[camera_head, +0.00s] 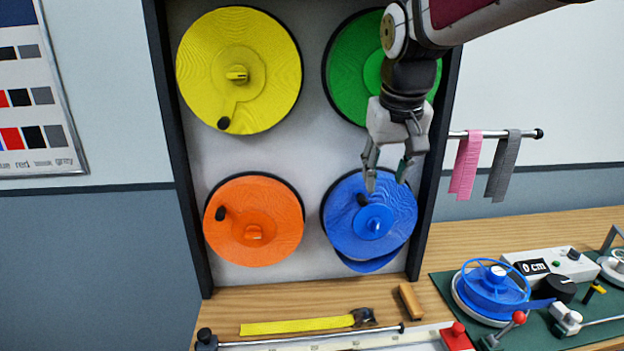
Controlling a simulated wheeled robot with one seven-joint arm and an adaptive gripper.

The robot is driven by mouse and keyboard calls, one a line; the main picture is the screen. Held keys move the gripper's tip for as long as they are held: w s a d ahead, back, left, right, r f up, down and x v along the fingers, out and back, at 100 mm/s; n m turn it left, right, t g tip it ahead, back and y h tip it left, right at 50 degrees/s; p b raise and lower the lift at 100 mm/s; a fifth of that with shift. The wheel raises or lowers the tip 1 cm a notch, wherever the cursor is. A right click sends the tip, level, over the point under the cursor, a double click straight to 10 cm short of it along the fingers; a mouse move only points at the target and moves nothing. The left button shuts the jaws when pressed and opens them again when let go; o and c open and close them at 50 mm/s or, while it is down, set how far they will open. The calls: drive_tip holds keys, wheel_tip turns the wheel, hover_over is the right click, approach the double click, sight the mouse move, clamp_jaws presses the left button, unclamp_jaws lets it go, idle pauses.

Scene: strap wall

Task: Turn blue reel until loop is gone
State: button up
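The blue reel (395,215) is at the lower right of the wall panel. A black knob (362,200) sits at its upper left, and a smaller blue hub with a raised grip is near its middle. A blue loop (372,263) hangs below the reel's lower edge. My gripper (387,184) points down in front of the reel's upper part, close to the black knob. Its two fingers are apart with nothing seen between them. I cannot tell whether a finger touches the knob or the reel.
Yellow (270,60), green (345,70) and orange (285,235) reels share the panel. Pink (465,165) and grey (502,165) straps hang on a rail to the right. A yellow strap (295,326) lies on the wooden bench, and a measuring device (550,266) stands on a green mat.

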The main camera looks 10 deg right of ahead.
drive_tip(key=p, duration=0.3)
approach(363, 196)
drive_tip(key=p+x, duration=0.2)
drive_tip(key=x, duration=0.6)
drive_tip(key=shift+f, duration=0.45)
drive_tip(key=shift+c, duration=0.3)
clamp_jaws()
